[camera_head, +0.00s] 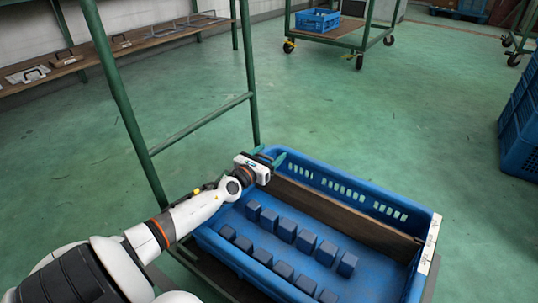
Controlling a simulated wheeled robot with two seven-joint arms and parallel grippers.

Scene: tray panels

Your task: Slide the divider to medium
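The divider (345,215) is a long brown wooden panel standing inside a blue tray (325,167), near its far wall and running roughly parallel to it. My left gripper (269,157) is at the tray's far left corner, close to the divider's left end. Its two teal fingers are spread apart, and I see nothing clamped between them. My gripper's body hides the divider's left end, so I cannot tell whether they touch. A pale strip (431,240) with small dark marks lies on the tray's right rim. My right gripper is not in view.
Several dark blue blocks (305,240) stand in two rows on the tray floor, on the near side of the divider. A green metal frame (130,120) rises to the left of the tray. Stacked blue crates (520,130) stand at the right edge. Green floor lies open beyond the tray.

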